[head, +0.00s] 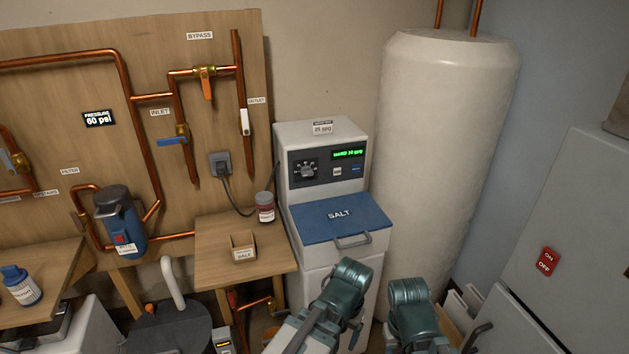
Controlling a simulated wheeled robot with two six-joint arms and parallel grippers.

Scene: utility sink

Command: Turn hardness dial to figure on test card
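The white water softener (325,238) stands against the wall near the middle of the head view. Its dark front panel holds a round hardness dial (307,170) with a scale around it. Right of the dial, a green-lit display (348,154) reads HARD and a gpg figure, which looks like 10. A small test card (323,128) stands on the softener's top; its figure is too small to read surely. Teal joints of both my arms show at the bottom, in front of and below the panel. No fingertips of either gripper are visible, and nothing touches the dial.
A blue SALT lid (339,214) with a handle sits below the panel. A wooden table (215,269) left of it bears a jar (265,207) and a small box (243,246). A large pale tank (445,150) stands right. The space before the panel is clear.

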